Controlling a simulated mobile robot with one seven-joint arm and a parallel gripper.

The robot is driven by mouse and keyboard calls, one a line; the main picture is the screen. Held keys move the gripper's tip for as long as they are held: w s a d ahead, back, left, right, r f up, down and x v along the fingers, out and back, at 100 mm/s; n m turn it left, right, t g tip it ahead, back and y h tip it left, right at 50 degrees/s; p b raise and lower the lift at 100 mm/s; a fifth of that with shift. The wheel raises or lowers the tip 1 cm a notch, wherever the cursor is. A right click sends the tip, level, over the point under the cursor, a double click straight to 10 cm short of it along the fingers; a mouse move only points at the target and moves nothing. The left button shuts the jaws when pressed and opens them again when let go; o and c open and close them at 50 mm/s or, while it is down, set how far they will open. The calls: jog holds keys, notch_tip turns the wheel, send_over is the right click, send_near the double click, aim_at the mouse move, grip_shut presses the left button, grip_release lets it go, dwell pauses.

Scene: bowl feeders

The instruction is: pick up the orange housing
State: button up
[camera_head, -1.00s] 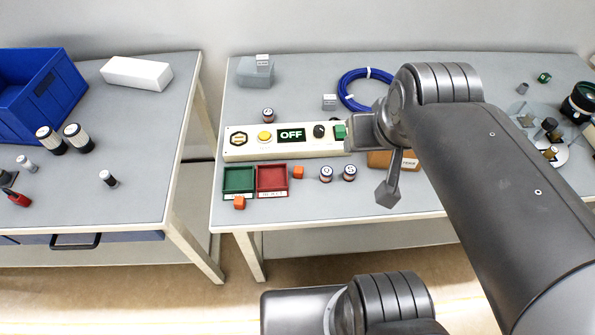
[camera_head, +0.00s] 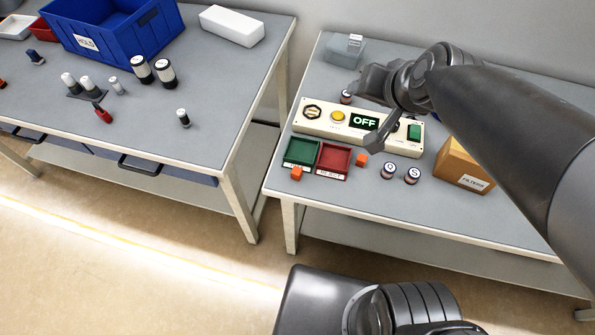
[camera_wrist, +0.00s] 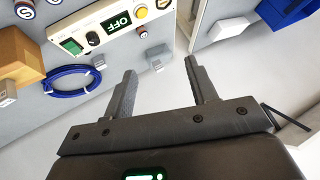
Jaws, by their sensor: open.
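Two small orange blocks show in the head view, and I cannot tell which one is the housing. One orange block (camera_head: 296,173) sits at the front edge of the green tray (camera_head: 301,151). The other orange block (camera_head: 361,160) sits just right of the red tray (camera_head: 333,159). Neither shows in the wrist view. My gripper (camera_wrist: 160,72) is open, with nothing between its fingers. In the head view my arm's end hangs above the back of the control panel, apart from both blocks.
The control panel (camera_head: 338,118) reading OFF stands behind the trays. Two round labelled parts (camera_head: 388,171) and a FILTERS box (camera_head: 465,167) lie to the right. The blue cable coil (camera_wrist: 72,80) shows in the wrist view. A gap separates the left table (camera_head: 225,110), with its blue bin (camera_head: 120,40).

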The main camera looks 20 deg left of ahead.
jog(key=w+a+f+m+t, duration=0.15)
jog(key=a+f, duration=0.25)
jog(key=a, duration=0.5)
jog(key=w+a+f+m, duration=0.25)
jog(key=a+f, duration=0.25)
jog(key=a, duration=0.4)
jog(key=t+h, duration=0.6)
jog(key=h, duration=0.5)
send_near(295, 171)
jog(key=shift+m+y, duration=0.3)
jog(key=shift+m, duration=0.1)
jog(key=x, duration=0.8)
jog(key=shift+s+d+f, duration=0.1)
jog(key=shift+d, duration=0.2)
jog(key=c, duration=1.1)
jog(key=shift+c, duration=0.2)
notch_tip(295, 171, up, 10)
